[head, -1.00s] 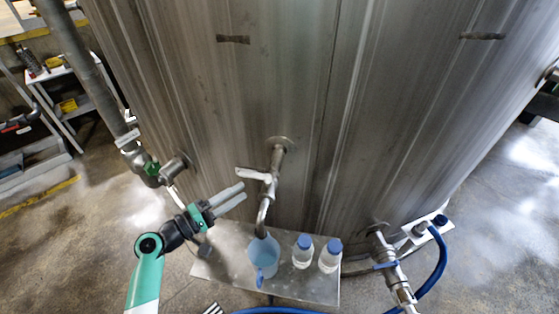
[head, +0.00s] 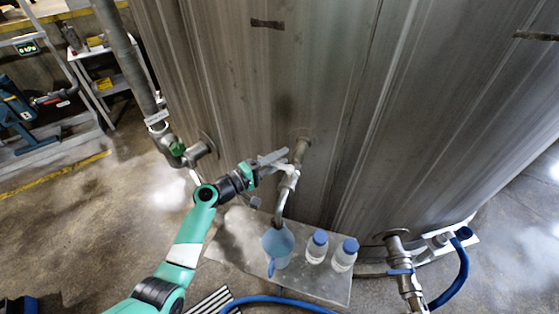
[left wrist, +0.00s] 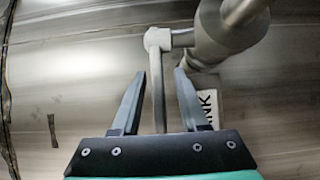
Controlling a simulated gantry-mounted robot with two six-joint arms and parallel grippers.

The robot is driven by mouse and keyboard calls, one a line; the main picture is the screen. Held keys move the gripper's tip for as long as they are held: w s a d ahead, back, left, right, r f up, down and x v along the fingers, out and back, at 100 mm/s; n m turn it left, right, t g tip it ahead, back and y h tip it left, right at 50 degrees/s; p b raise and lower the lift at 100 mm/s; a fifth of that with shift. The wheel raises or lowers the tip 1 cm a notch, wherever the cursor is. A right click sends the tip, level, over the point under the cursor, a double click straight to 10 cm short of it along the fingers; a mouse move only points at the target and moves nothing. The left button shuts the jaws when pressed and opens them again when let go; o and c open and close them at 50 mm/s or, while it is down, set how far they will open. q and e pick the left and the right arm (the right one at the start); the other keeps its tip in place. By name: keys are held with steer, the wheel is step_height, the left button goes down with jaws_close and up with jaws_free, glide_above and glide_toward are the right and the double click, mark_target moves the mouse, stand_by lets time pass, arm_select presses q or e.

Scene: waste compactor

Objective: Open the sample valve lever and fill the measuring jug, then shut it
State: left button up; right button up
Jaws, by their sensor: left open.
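The sample valve (head: 290,177) sticks out of the steel tank wall, with its bent spout (head: 280,206) pointing down. The blue measuring jug (head: 278,248) stands upright beneath the spout on a metal plate; its contents cannot be made out. My left gripper (head: 272,161) is at the valve, its fingers hiding much of the lever in the head view. In the left wrist view, the grey lever bar (left wrist: 158,85) runs between the two open fingers of the gripper (left wrist: 160,74), with a gap on each side. My right gripper is not in view.
Two blue-capped bottles (head: 316,246) (head: 344,254) stand right of the jug on the plate (head: 237,240). A pipe with a green valve (head: 178,149) is at left. Another valve with a blue hose (head: 456,280) is at right. A white label (left wrist: 207,107) sits behind the right finger.

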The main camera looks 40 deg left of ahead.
arm_select(q)
jaws_close()
stand_by(1.4)
